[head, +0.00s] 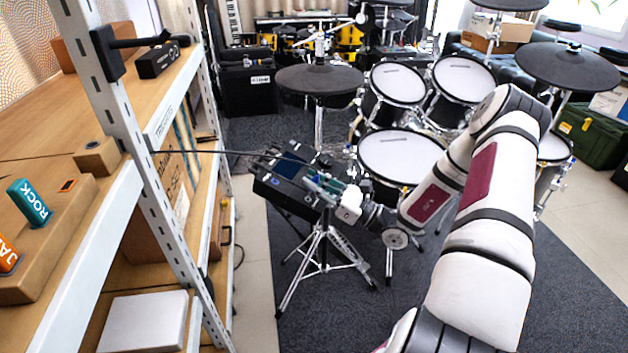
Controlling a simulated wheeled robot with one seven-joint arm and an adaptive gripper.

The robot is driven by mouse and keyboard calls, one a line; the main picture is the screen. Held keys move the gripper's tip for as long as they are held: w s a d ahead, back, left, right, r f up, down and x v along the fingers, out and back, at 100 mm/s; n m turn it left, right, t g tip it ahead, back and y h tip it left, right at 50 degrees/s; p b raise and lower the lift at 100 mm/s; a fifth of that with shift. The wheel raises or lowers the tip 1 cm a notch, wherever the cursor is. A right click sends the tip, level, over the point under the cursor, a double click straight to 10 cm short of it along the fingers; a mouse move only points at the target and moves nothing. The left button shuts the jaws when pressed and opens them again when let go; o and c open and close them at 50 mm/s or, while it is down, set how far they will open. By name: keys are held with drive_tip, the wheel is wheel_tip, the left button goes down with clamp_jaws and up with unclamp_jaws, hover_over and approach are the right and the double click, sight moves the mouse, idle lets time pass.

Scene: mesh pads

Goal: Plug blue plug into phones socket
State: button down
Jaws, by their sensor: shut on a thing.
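A dark box-shaped drum module (272,188) sits on a silver tripod stand at the picture's middle. Small fittings line its far left edge. My gripper (314,180) reaches in from the right, over the module's right part. It is shut on the blue plug, which is too small and covered to make out clearly. A thin black cable (200,151) runs from the shelf post across to the module and gripper area. The phones socket cannot be told apart at this size, and I cannot tell whether the plug touches it.
A metal-framed shelf (150,180) stands close on the left, with a teal ROCK block (30,203) on it. The drum kit (400,155) stands behind and right of the module. Dark carpet (330,325) lies open below the tripod.

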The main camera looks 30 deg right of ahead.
drive_tip(key=shift+w+a+f, duration=0.1)
drive_tip(key=shift+a+f, duration=0.05)
drive_tip(key=shift+f, duration=0.2)
drive_tip(key=shift+r, duration=0.25)
drive_tip(key=shift+s+r+p, duration=0.2)
drive_tip(key=shift+p, duration=0.1)
drive_tip(key=shift+s+a, duration=0.2)
drive_tip(key=shift+s, duration=0.05)
drive_tip(key=shift+d, duration=0.25)
idle(0.6)
drive_tip(key=shift+w+d, duration=0.2)
drive_tip(key=shift+w, duration=0.05)
idle(0.5)
drive_tip(key=shift+s+a+p, duration=0.1)
drive_tip(key=shift+p, duration=0.35)
drive_tip(key=shift+f, duration=0.3)
